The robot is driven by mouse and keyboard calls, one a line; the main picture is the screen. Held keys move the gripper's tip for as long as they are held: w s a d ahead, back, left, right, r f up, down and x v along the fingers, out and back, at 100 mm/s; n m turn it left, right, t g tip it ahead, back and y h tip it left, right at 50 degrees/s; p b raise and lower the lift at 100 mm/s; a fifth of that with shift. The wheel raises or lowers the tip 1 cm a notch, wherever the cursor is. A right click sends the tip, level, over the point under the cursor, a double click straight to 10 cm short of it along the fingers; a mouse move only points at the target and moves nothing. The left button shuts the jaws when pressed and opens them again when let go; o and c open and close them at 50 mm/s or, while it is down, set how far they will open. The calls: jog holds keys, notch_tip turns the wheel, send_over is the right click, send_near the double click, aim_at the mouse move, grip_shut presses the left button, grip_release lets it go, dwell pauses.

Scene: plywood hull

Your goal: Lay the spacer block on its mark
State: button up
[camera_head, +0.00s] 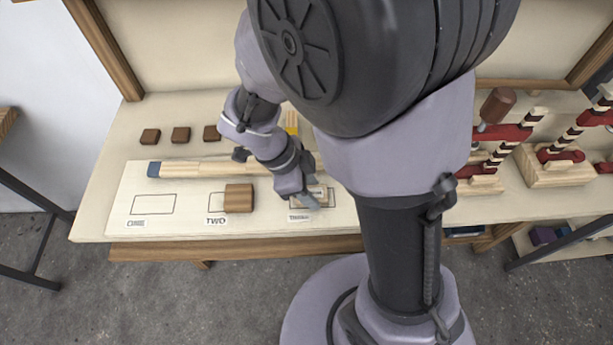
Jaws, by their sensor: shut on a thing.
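My gripper (311,202) is low over the mark labelled THREE on the pale board (118,213). It is shut on a small light-wood piece that shows only partly between and beside its fingers; I cannot tell whether this piece touches the board. A brown wooden block (238,198) lies over the right part of the mark labelled TWO (216,202). The mark labelled ONE (153,205) is an empty outlined rectangle. No label tells which piece is the spacer block.
A long pale batten with a blue end (200,169) lies along the back of the board. Three dark brown squares (181,134) sit behind it. Red clamps with striped rods (492,160) stand at the right. A yellow item (292,119) is partly hidden behind my arm.

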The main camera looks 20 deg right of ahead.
jog(key=shift+r, duration=0.1)
jog(key=o, duration=1.3)
jog(key=shift+o, duration=0.2)
